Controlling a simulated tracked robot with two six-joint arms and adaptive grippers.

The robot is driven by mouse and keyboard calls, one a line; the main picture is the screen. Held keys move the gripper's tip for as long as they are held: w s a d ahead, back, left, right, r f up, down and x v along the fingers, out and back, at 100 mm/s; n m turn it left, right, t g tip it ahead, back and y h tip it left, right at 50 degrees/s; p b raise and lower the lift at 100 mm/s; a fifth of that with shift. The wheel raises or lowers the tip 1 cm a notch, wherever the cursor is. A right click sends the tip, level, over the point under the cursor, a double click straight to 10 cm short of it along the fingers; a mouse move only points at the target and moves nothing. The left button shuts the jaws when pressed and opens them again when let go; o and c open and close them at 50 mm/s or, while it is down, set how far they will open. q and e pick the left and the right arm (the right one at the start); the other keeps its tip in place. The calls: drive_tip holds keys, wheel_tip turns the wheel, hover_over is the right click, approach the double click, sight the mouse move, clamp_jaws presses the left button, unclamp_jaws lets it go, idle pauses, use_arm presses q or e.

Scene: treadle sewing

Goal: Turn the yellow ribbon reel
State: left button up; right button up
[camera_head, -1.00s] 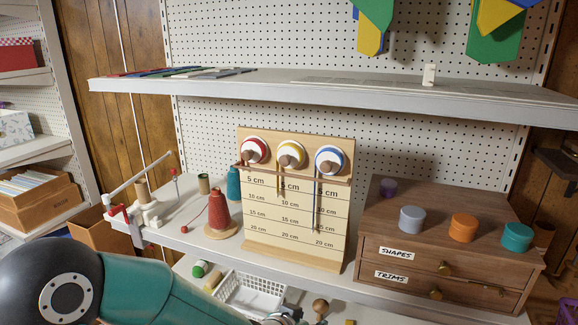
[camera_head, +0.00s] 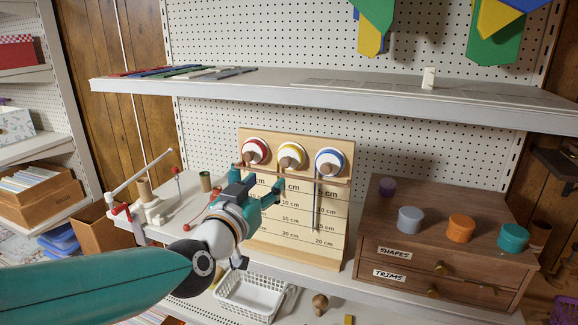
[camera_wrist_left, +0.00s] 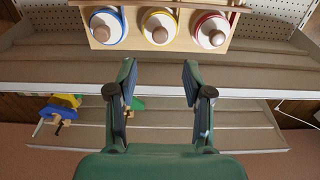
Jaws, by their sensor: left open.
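The yellow ribbon reel (camera_head: 286,149) is the middle of three round reels on the upright wooden board (camera_head: 337,240). It has a white face and a brown wooden knob. In the left wrist view the yellow reel (camera_wrist_left: 159,16) is at the top middle, between the blue reel (camera_wrist_left: 106,14) and the red reel (camera_wrist_left: 211,20). My left gripper (camera_head: 264,188) is open and empty, in front of the board and below the reels, apart from the knob. In the left wrist view its open fingers (camera_wrist_left: 159,82) point towards the yellow reel. The gripper hides part of the board's scale. My right gripper is out of view.
A ledge runs under the reels. The drawer chest (camera_head: 440,235) with several round tubs stands to the right. A white stand (camera_head: 150,210) is on the left. A shelf (camera_head: 330,92) is above, and a white basket (camera_head: 250,297) below.

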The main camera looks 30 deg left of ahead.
sight(284, 163)
use_arm(q)
drive_tip(key=p+x, duration=0.2)
drive_tip(key=x, duration=0.8)
drive_tip(key=shift+w, duration=0.4)
